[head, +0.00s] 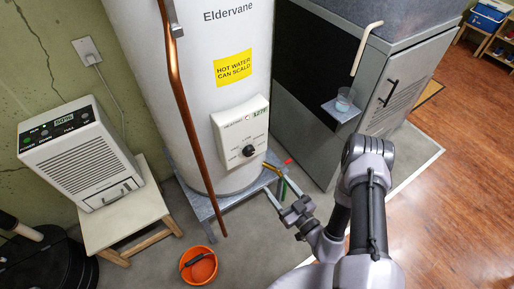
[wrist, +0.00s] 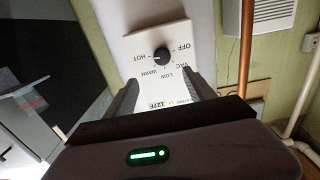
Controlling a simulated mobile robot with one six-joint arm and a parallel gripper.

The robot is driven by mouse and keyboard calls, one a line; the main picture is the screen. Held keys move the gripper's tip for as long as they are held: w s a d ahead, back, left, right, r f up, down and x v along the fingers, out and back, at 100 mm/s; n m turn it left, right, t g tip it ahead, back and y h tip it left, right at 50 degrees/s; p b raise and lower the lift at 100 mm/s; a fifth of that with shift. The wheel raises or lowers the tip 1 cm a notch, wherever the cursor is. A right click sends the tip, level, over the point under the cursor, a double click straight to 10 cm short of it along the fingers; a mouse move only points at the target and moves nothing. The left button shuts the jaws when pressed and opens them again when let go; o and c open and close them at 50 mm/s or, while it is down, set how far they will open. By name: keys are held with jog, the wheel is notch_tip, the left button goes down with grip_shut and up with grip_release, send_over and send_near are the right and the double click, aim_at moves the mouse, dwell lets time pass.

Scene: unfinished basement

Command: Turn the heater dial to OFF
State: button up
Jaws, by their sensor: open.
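The white water heater (head: 190,60) stands upright at centre in the head view. Its control panel (head: 228,120) carries a round black dial (head: 248,151). In the wrist view the panel (wrist: 140,45) appears turned over, with the dial (wrist: 161,57) ringed by OFF, VAC, LOW, WARM and HOT. A small light mark seems to sit on the dial's HOT side, but its exact setting is too small to tell. My gripper (head: 280,187) is open and empty, below and right of the dial in the head view. Its fingers (wrist: 163,82) point toward the panel, apart from the dial.
A copper pipe (head: 178,90) runs down the heater's front. A dehumidifier (head: 75,150) sits on a stool at left. An orange bucket (head: 199,266) stands on the floor.

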aim_at(251, 154)
jog(key=b+x, duration=0.3)
jog(key=x, duration=1.2)
jog(key=shift+w+a, duration=0.1)
jog(key=shift+a, duration=0.25)
jog(key=c, duration=1.4)
